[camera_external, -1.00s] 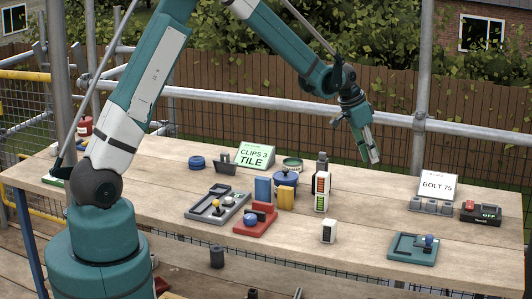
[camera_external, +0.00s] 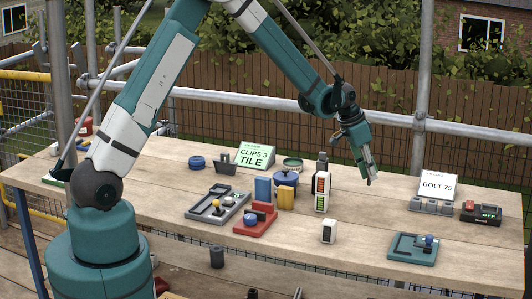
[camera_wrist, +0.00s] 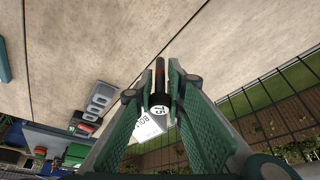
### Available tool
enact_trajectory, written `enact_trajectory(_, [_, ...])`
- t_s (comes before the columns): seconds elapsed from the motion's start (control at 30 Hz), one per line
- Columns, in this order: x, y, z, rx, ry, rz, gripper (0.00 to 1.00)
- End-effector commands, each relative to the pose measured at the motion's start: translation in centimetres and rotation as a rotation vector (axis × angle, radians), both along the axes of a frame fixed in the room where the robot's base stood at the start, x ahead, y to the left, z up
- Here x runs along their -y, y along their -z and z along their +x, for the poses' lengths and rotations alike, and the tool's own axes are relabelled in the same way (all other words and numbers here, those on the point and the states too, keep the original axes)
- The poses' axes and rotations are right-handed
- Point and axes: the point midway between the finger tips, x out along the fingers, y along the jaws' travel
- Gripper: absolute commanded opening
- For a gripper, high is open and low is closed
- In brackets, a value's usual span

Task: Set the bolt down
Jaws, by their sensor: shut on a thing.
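In the external view my gripper (camera_external: 370,180) points down over the back right of the table, left of the BOLT 75 sign (camera_external: 437,186). The bolt is too small to make out there. Whether its tip touches the table is unclear. A grey slotted block (camera_external: 430,206) stands in front of the sign and also shows in the wrist view (camera_wrist: 97,103).
A dark device reading OFF (camera_external: 481,214) stands right of the block. A battery-like box with coloured bars (camera_external: 321,191) and a blue pot (camera_external: 286,179) stand left of my gripper. A teal tray (camera_external: 412,247) is at the front right.

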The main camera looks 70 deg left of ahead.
Motion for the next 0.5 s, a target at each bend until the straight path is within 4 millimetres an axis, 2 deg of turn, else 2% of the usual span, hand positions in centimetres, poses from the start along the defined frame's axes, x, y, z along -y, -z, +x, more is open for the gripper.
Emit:
enact_trajectory(0.23, [0.0,0.3,0.0,0.0,0.0,0.0,0.01])
enact_trajectory(0.5, [0.0,2.9,0.0,0.0,0.0,0.0,0.01])
